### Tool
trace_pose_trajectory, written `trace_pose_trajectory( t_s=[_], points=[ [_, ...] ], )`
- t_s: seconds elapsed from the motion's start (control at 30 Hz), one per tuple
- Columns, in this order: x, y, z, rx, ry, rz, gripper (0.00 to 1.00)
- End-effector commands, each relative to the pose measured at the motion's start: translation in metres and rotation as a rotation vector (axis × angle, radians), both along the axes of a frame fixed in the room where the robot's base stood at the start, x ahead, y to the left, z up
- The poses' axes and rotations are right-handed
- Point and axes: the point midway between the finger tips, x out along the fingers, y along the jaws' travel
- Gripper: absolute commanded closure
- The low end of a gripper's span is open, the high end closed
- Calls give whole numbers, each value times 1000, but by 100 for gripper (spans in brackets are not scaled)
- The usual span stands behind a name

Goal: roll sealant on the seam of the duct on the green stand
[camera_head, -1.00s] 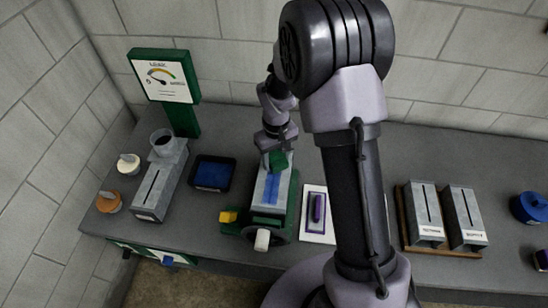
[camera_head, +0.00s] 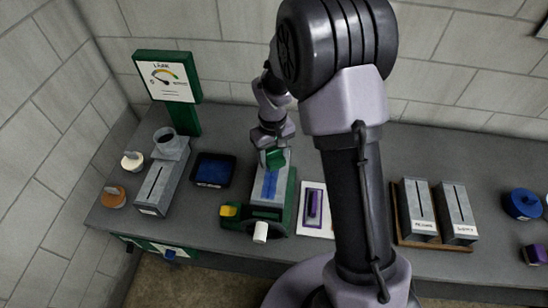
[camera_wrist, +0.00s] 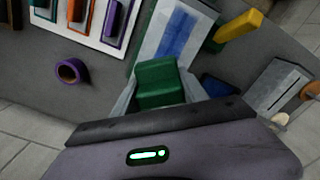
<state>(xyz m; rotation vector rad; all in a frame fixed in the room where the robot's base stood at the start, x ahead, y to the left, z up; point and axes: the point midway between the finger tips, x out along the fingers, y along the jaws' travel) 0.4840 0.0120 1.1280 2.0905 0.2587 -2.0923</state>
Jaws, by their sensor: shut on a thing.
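The duct (camera_head: 269,187) is a grey metal box lying in the green stand (camera_head: 290,203) at the middle of the bench. Blue sealant marks its top, and it also shows in the wrist view (camera_wrist: 158,38). My gripper (camera_head: 272,157) is over the far end of the duct, pointing down. It is shut on a green block-like handle (camera_wrist: 160,83), which also shows in the head view (camera_head: 276,158). The handle's lower end is hidden, so I cannot tell whether it touches the duct. A dark tray (camera_head: 213,183) with blue sealant lies left of the stand.
A yellow part (camera_head: 228,210) and a white cylinder (camera_head: 261,232) are at the stand's near end. A slotted duct (camera_head: 157,185) and a green gauge (camera_head: 167,80) stand left. A white tool board (camera_head: 328,222) and slotted boxes (camera_head: 421,208) are right.

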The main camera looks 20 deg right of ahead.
Motion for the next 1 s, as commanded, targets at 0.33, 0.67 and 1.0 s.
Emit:
trace_pose_trajectory(
  t_s=[0.33,0.67,1.0],
  points=[
    [1,5,34,0,0,-2,82],
    [1,6,39,0,0,-3,82],
    [1,6,39,0,0,-3,82]
  ],
)
